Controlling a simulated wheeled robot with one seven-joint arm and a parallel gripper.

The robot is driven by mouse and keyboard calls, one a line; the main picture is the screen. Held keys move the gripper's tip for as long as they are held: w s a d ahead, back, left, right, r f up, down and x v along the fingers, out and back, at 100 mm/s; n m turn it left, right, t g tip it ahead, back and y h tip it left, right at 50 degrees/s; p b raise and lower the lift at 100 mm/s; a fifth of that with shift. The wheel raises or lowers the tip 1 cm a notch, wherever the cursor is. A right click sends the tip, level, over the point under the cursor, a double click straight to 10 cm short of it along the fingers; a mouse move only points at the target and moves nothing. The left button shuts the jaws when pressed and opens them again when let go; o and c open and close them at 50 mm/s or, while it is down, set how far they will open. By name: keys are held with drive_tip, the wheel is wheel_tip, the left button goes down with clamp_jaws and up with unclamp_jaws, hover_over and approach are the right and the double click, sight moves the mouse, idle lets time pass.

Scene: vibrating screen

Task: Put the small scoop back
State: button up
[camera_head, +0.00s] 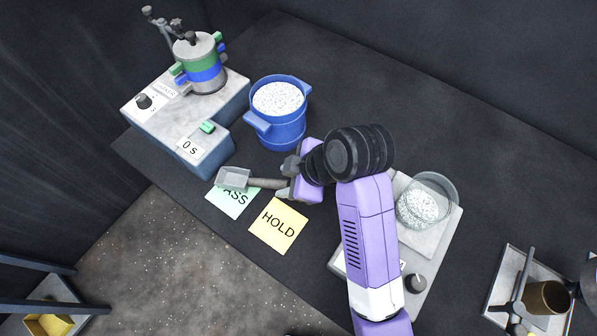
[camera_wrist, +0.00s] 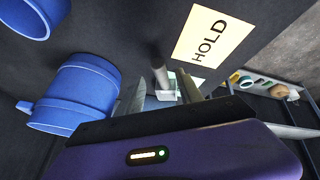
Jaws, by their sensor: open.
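The small grey scoop (camera_head: 233,179) has its square pan over the green PASS card (camera_head: 238,206), hiding part of the word. Its handle points right, toward my gripper (camera_head: 287,184). My gripper is open, its fingers at the handle's end. In the wrist view the scoop's handle (camera_wrist: 160,72) shows between the two spread fingers of my gripper (camera_wrist: 165,95). I cannot tell whether the fingers touch the handle, or whether the scoop rests on the table. No empty holder for the scoop can be made out.
A blue pot (camera_head: 283,128) of white granules stands behind my gripper. The sieve shaker (camera_head: 190,110) is at the back left. A yellow HOLD card (camera_head: 278,226) lies in front. A glass bowl (camera_head: 427,201) sits on a scale at right. A tray (camera_head: 505,285) holds a brown cup.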

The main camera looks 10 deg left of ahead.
drive_tip(key=v, duration=0.7)
idle(0.4)
